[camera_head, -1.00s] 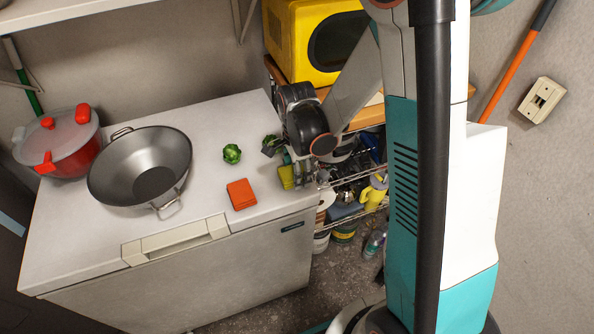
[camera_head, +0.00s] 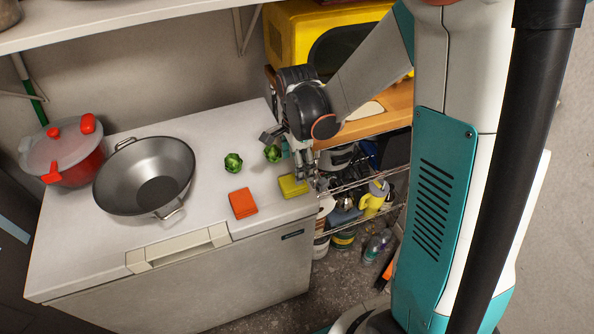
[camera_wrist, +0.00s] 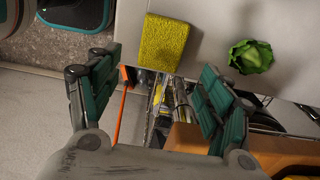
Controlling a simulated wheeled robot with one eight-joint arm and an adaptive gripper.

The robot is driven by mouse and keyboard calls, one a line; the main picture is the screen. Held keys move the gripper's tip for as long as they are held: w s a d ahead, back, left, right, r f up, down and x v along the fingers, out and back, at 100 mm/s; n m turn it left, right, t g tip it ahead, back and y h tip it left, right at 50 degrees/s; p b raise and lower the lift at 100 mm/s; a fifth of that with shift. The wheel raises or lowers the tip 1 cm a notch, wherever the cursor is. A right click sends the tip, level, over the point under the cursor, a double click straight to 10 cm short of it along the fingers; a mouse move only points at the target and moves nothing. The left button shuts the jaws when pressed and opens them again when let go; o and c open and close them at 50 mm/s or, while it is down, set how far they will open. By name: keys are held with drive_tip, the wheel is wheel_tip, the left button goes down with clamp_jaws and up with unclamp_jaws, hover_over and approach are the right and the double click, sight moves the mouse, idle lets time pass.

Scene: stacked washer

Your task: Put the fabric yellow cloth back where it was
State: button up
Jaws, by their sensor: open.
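The yellow cloth (camera_head: 292,186) is a small folded block lying on the white chest top near its right edge. It also shows in the wrist view (camera_wrist: 164,43), at the top centre, beyond my fingertips. My gripper (camera_head: 306,178) hangs just right of the cloth, at the chest's right edge. In the wrist view my gripper (camera_wrist: 158,85) has its fingers wide apart with nothing between them. The cloth looks apart from the fingers.
An orange cloth (camera_head: 243,203), green vegetables (camera_head: 233,162), a wok (camera_head: 145,175) and a red pot (camera_head: 75,160) stand on the white chest (camera_head: 80,255). A wire rack (camera_head: 360,183) with several items stands right of it, below a yellow microwave (camera_head: 290,40).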

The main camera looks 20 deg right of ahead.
drive_tip(key=s+a+r+n+t, duration=0.1)
drive_tip(key=s+r+n+t, duration=0.6)
drive_tip(key=s+r+n, duration=0.8)
wheel_tip(320, 180, up, 4)
drive_tip(key=n+p, duration=0.1)
drive_tip(key=n, duration=0.2)
drive_tip(key=shift+f, duration=0.2)
